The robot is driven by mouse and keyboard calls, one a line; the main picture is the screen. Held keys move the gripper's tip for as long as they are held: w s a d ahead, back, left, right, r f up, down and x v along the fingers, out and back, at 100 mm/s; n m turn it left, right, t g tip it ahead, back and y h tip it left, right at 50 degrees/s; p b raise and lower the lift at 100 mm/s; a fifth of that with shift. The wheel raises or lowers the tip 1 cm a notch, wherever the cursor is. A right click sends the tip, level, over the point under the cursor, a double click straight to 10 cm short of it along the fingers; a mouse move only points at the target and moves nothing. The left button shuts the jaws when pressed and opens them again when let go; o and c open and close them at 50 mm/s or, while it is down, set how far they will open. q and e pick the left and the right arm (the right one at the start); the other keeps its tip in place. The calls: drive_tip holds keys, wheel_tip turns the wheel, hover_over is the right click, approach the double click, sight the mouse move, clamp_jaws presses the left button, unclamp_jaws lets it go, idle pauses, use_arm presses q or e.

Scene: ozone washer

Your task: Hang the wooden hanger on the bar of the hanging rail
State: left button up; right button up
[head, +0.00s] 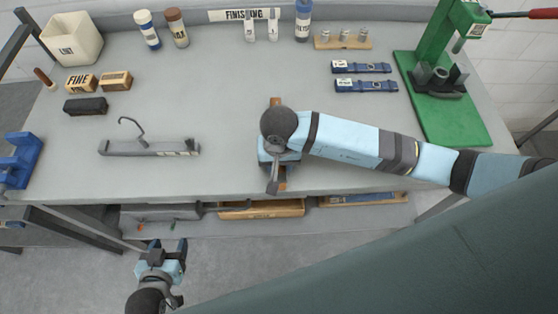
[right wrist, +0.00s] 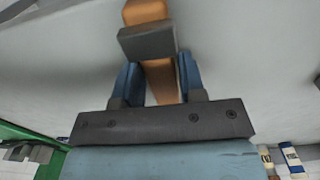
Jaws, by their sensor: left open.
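No wooden hanger or hanging rail can be made out for certain. A long grey bar with a thin bent hook (head: 148,148) rising from it lies on the bench at the left. My right gripper (head: 272,175) is over the middle of the bench, pointing down. In the right wrist view, its blue fingers (right wrist: 157,80) straddle an orange-brown wooden piece (right wrist: 146,12) with a grey block (right wrist: 147,41) across it. Whether the fingers press on the wood is unclear. My left gripper (head: 163,250) is open and empty, below the bench's front edge.
The grey bench (head: 230,110) has bare room around the hooked bar. Blue strips (head: 365,85) and a green press (head: 440,100) are at the right. Wooden trays (head: 262,209) sit under the front edge.

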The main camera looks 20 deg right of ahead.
drive_tip(key=shift+o, duration=1.4)
drive_tip(key=shift+r, duration=0.25)
wheel_tip(320, 180, up, 12)
drive_tip(key=b, duration=0.2)
drive_tip(key=shift+s+f, duration=0.1)
drive_tip(key=shift+f, duration=0.1)
